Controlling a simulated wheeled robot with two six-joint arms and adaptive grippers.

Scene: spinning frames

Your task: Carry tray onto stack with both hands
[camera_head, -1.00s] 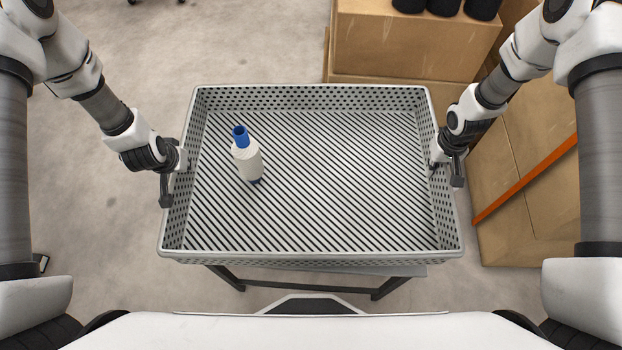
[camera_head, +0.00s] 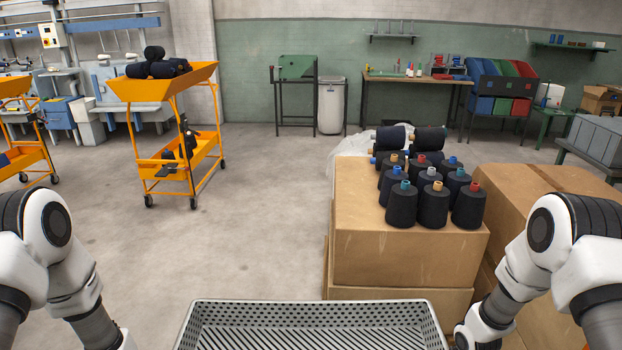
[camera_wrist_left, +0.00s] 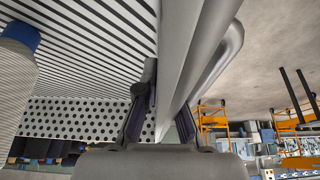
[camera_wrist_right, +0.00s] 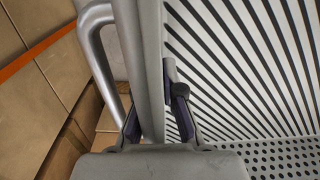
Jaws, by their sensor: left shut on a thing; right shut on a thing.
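The grey perforated tray (camera_head: 310,303) shows at the bottom of the head view, only its far wall and part of its slatted floor in frame. In the left wrist view my left gripper (camera_wrist_left: 163,104) is shut on the tray's side rim (camera_wrist_left: 193,60). In the right wrist view my right gripper (camera_wrist_right: 156,108) is shut on the opposite rim (camera_wrist_right: 150,60). I see no stack of trays.
Cardboard boxes (camera_head: 400,255) with several dark yarn cones (camera_head: 433,205) stand just beyond the tray, to the right. More boxes (camera_head: 535,195) lie near my right arm. An orange trolley (camera_head: 172,120) stands at the back left. The floor (camera_head: 260,215) ahead left is clear.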

